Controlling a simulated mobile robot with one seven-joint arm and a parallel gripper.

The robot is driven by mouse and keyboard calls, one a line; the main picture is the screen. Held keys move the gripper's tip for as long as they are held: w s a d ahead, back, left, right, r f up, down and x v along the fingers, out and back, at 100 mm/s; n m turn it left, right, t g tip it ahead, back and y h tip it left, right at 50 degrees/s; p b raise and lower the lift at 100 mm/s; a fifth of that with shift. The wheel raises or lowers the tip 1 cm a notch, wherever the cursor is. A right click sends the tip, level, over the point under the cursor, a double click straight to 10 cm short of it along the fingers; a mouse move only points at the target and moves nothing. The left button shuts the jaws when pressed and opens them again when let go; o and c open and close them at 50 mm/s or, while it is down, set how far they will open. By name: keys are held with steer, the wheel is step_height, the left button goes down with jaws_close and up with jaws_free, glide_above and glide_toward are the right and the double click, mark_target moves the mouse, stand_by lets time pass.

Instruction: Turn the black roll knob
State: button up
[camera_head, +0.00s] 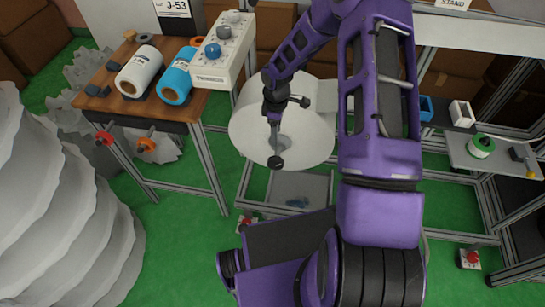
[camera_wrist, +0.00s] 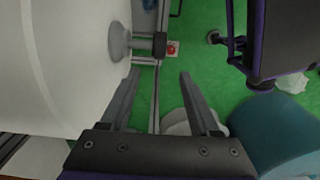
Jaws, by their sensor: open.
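The black roll knob (camera_head: 275,162) is a small dark round piece at the front of the large white roll (camera_head: 245,125). In the wrist view, the knob (camera_wrist: 160,46) sits at the end of a short grey shaft that sticks out from the roll face (camera_wrist: 55,70). My gripper (camera_head: 274,146) points down at the knob in the head view. In the wrist view, my gripper (camera_wrist: 159,74) is open, with one finger on each side and nothing between them. The knob appears just beyond the fingertips, roughly midway; contact cannot be told.
A wooden-topped table (camera_head: 118,108) at the left holds a white roll (camera_head: 140,70), a blue roll (camera_head: 178,75) and a control box (camera_head: 224,50) with dials. White stacked rolls (camera_head: 55,215) stand at the lower left. A metal-framed shelf (camera_head: 488,153) stands at the right.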

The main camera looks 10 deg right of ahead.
mark_target(275, 158)
step_height(275, 158, down, 16)
steer(key=shift+f+b, duration=0.1)
steer(key=shift+b, duration=0.55)
jaws_close()
